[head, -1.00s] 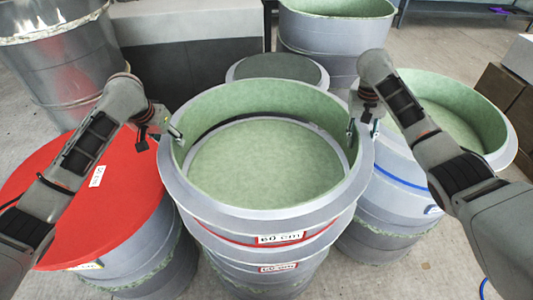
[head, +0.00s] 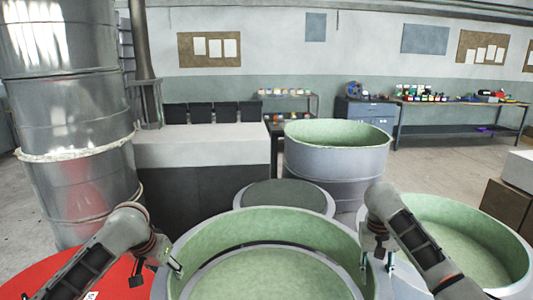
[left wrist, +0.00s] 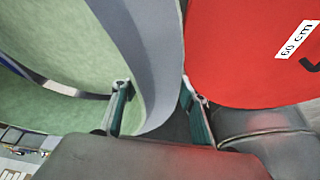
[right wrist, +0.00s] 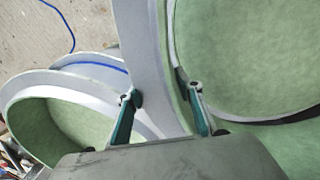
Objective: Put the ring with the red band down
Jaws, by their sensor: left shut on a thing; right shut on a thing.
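The ring (head: 265,222), grey outside and pale green inside, stands at the bottom of the head view, its front cut off. Its red band is out of view now. Inside it shows the green interior of a mould below (head: 262,278); I cannot tell whether the ring touches that mould. My left gripper (head: 158,271) is shut on the ring's left wall, one finger each side, as the left wrist view shows the wall (left wrist: 150,50) between the fingers. My right gripper (head: 378,258) is shut on the right wall, also seen in the right wrist view (right wrist: 150,60).
A red disc (head: 50,272) marked 60 cm lies left of the ring. A green-lined mould (head: 465,235) stands close on the right. A low round mould (head: 285,198) and a taller one (head: 335,170) stand behind. A metal cylinder (head: 75,130) rises at left.

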